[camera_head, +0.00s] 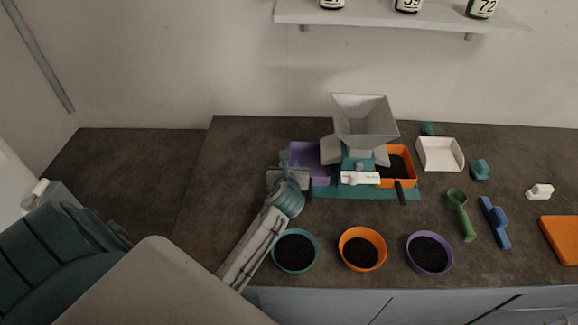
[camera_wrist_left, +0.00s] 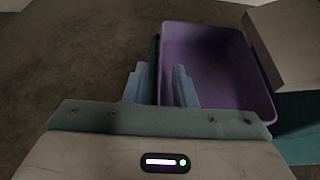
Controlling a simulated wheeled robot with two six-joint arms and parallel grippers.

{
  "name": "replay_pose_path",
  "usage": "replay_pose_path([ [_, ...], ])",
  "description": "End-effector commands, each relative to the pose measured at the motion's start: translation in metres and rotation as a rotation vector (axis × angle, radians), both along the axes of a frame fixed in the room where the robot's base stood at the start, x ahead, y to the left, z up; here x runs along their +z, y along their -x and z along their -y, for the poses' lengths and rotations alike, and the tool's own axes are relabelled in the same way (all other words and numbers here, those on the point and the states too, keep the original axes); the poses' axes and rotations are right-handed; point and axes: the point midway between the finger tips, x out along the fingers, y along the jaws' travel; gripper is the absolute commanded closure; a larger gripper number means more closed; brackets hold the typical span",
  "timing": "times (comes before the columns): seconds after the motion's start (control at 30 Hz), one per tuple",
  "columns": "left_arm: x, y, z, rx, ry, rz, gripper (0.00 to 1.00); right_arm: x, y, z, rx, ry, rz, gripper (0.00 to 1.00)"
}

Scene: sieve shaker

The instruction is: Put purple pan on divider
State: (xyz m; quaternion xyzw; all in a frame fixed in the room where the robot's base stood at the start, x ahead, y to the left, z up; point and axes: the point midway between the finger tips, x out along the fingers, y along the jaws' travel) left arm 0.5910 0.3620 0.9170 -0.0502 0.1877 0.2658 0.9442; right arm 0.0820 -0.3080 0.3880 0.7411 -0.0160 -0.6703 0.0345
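The purple pan (camera_head: 306,163) is at the left side of the divider (camera_head: 362,125), which has a grey hopper on top and a teal base (camera_head: 345,192). The pan looks level and empty; it also shows in the left wrist view (camera_wrist_left: 215,65). My left gripper (camera_head: 286,161) is at the pan's left edge. In the left wrist view its fingers (camera_wrist_left: 159,72) are apart, one outside and one inside the pan's near-left wall, with gaps visible. Contact with the wall cannot be told. My right gripper is not in view.
An orange pan (camera_head: 395,169) with dark grains sits at the divider's right. Teal (camera_head: 295,251), orange (camera_head: 362,249) and purple (camera_head: 429,253) bowls of dark grains stand in front. A white tray (camera_head: 440,154), green scoop (camera_head: 460,213) and blue brush (camera_head: 495,222) lie right.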

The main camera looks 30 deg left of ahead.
Motion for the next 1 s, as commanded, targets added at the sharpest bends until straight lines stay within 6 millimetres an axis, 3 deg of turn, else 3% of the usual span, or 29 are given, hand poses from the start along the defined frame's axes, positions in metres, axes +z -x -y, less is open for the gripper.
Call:
replay_pose_path([
  [0.33,0.004,0.008,0.006,0.0,0.003,0.001,0.76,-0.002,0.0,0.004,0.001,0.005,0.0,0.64],
  [0.73,0.034,0.073,0.045,0.002,0.006,0.0,0.76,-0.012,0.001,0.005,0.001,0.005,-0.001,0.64],
  [1.0,0.046,0.093,0.057,0.0,0.001,0.0,0.76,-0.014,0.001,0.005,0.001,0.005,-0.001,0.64],
])
